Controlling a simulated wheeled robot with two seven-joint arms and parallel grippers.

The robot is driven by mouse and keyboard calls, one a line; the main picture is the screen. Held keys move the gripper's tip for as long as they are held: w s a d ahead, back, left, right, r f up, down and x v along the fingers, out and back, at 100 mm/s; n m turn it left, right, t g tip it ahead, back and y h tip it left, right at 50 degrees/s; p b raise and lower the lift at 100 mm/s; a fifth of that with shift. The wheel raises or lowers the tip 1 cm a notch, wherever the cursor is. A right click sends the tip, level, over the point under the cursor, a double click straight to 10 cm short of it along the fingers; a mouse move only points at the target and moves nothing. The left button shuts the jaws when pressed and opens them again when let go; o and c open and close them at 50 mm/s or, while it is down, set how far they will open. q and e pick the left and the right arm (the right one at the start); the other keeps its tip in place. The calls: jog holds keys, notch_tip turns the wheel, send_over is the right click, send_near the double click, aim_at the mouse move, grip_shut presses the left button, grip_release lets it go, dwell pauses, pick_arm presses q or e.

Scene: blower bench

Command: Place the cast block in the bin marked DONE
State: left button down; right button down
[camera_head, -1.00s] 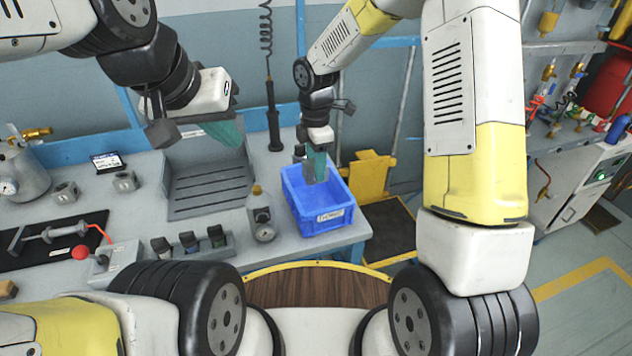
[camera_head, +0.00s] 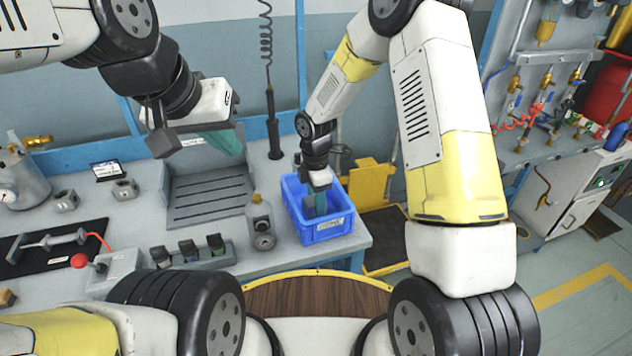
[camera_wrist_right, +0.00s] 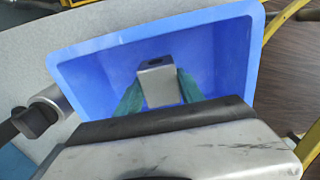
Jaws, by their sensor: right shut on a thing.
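The cast block (camera_wrist_right: 158,82) is a grey block with a dark hole in its end. In the right wrist view it sits between the teal fingers of my right gripper (camera_wrist_right: 158,95), which is shut on it. The blue bin (camera_head: 326,234) stands at the bench's right end with a white label too small to read. In the head view my right gripper (camera_head: 315,203) reaches down inside the bin walls, fingers pointing down; the block is mostly hidden there. Whether the block touches the bin floor I cannot tell. My left gripper (camera_head: 224,143) hangs above the slotted tray; its finger gap is not visible.
Two grey blocks with holes (camera_head: 66,201) (camera_head: 125,189) lie on the bench at left. A slotted grey tray (camera_head: 207,197) is further left. A yellow stand (camera_head: 368,180) is right of the bench.

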jog(key=shift+f, duration=0.15)
jog(key=c, duration=0.7)
grip_release()
